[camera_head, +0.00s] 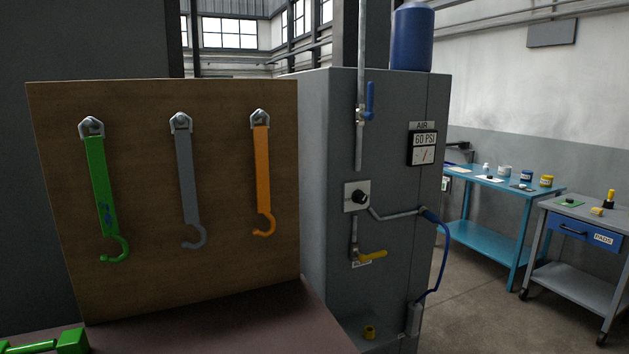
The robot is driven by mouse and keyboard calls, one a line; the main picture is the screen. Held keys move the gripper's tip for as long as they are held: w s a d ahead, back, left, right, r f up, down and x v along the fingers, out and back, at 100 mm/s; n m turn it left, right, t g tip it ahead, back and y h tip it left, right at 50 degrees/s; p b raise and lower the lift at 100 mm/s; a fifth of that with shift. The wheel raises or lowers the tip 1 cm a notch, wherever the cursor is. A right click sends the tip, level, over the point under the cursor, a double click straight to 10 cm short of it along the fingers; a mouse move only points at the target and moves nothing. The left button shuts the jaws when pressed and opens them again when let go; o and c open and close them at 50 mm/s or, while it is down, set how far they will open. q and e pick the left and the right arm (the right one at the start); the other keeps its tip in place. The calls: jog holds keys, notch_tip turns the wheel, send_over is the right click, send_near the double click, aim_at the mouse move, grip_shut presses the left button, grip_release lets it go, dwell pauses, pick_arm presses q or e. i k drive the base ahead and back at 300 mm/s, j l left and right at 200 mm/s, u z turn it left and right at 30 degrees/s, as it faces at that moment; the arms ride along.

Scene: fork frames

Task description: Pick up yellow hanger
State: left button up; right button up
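The yellow hanger (262,182), orange-yellow in tone, hangs at the right of a brown board (225,255). It is a flat strip with a hook curling at its lower end. Its top is at a metal bracket (260,117). A grey hanger (188,182) hangs in the middle and a green hanger (99,175) with a small blue mark hangs at the left, each at its own bracket. Neither of my grippers can be made out in the view.
A dark reddish surface (230,320) lies below the board. A green object (72,341) is cut off at the lower left. A grey cabinet (315,150) with pipes and valves stands right of the board. A blue table (480,234) and a grey cart (575,284) stand farther right.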

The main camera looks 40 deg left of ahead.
aim_at(259, 132)
jog(key=i+l+z, duration=0.3)
jog(key=i, duration=0.2)
jog(key=i+l+z, duration=0.15)
jog(key=i+z, duration=0.15)
jog(key=i, duration=0.2)
jog(key=i+u, duration=0.25)
jog(key=u, duration=0.15)
jog(key=i+u, duration=0.2)
jog(key=u, duration=0.15)
jog(key=i+l+u, duration=0.2)
jog(key=u, duration=0.2)
jog(key=i+u, duration=0.1)
jog(key=u, duration=0.35)
jog(key=i+l+u, duration=0.1)
jog(key=u, duration=0.35)
jog(key=i+l+u, duration=0.1)
jog(key=u, duration=0.35)
